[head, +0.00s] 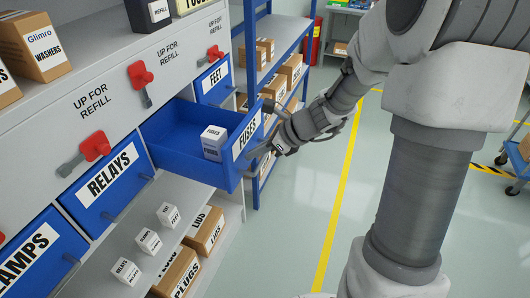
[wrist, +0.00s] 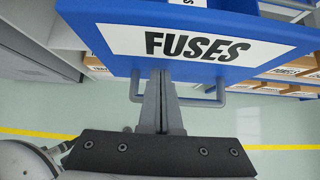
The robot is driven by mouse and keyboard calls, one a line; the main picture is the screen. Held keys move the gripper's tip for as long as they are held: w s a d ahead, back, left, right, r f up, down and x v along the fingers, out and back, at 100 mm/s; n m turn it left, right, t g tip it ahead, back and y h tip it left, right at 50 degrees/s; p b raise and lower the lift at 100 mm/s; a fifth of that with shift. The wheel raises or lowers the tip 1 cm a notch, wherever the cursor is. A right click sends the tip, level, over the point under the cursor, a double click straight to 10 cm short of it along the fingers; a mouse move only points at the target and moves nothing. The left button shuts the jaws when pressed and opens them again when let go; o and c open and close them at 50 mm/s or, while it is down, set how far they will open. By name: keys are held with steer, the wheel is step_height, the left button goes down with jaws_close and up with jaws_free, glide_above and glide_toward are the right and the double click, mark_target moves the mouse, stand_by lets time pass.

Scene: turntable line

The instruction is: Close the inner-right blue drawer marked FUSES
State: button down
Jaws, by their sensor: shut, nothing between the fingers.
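The blue FUSES drawer (head: 190,125) is pulled well out of the cabinet in the head view, with a white box (head: 213,142) inside it. Its labelled front (wrist: 270,38) fills the top of the wrist view. The drawer's grey bar handle (wrist: 215,98) sticks out below the label. My gripper (wrist: 160,78) is shut and empty, its fingertips at the lower part of the drawer front by the handle. I cannot tell whether they touch it. In the head view my gripper (head: 262,150) is at the outside of the drawer front, its fingertips partly hidden.
The closed RELAYS drawer (head: 105,188) and LAMPS drawer (head: 38,255) are to the left; the FEET drawer (head: 214,82) is beyond. Red levers (head: 95,146) sit above. Small white boxes (head: 148,240) stand on the shelf below. A blue rack (head: 282,35) stands behind.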

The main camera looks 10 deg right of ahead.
steer(key=shift+w+a, duration=0.1)
stand_by(0.3)
steer(key=w+a+p, duration=0.1)
steer(key=w+a, duration=0.3)
steer(key=a, duration=0.2)
steer(key=w+a+p, duration=0.2)
steer(key=w+a, duration=0.3)
steer(key=a, duration=0.1)
steer(key=w+a+p, duration=0.2)
steer(key=w+a, duration=0.2)
steer(key=a, duration=0.2)
steer(key=shift+w+a, duration=0.2)
steer(key=shift+a, duration=0.15)
steer(key=shift+w+a+r, duration=0.15)
steer(key=shift+a, duration=0.05)
